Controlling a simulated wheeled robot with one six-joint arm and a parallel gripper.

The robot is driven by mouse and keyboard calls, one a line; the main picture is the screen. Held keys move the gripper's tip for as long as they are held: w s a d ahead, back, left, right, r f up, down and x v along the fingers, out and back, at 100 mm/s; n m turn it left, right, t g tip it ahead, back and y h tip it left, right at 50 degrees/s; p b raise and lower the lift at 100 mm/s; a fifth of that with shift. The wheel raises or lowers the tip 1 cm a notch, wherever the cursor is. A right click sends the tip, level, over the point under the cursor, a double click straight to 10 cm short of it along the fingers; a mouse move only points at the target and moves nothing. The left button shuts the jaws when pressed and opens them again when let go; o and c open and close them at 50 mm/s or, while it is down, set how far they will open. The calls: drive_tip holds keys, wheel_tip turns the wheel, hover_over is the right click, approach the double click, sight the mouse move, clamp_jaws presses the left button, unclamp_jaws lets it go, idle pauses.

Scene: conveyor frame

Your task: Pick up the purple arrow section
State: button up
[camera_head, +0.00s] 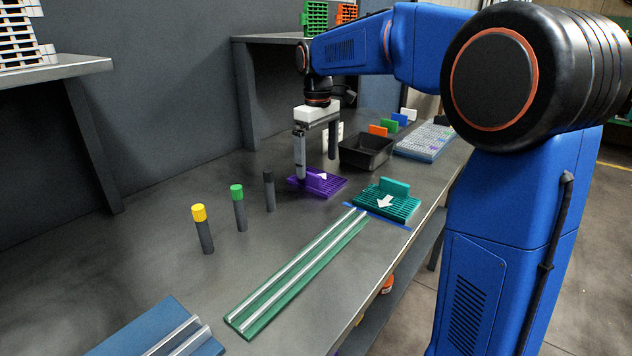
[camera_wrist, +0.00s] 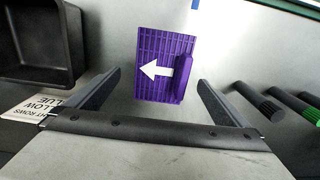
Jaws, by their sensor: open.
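The purple arrow section (camera_head: 322,184) lies flat on the grey bench in the head view. It is a ribbed purple plate with a white arrow and a raised upright grip. In the wrist view the purple section (camera_wrist: 151,62) lies ahead of my fingers, its arrow pointing left and its grip on the right side. My gripper (camera_head: 317,168) points down over it, with one finger in front of the section's left part. In the wrist view my gripper (camera_wrist: 158,82) is open, with the fingers wide apart and nothing between them.
A teal arrow section (camera_head: 387,203) sits right of the purple one, near the green railed track (camera_head: 295,275). A black bin (camera_head: 367,152) stands behind. Black, green (camera_head: 238,207) and yellow-capped (camera_head: 201,228) posts stand left.

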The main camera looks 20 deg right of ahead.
sight(318, 170)
drive_tip(key=shift+s+f, duration=0.15)
drive_tip(key=shift+f, duration=0.85)
drive_tip(key=shift+s+f, duration=0.15)
drive_tip(key=shift+f, duration=0.8)
drive_tip(key=c, duration=1.2)
drive_tip(key=shift+r, duration=0.1)
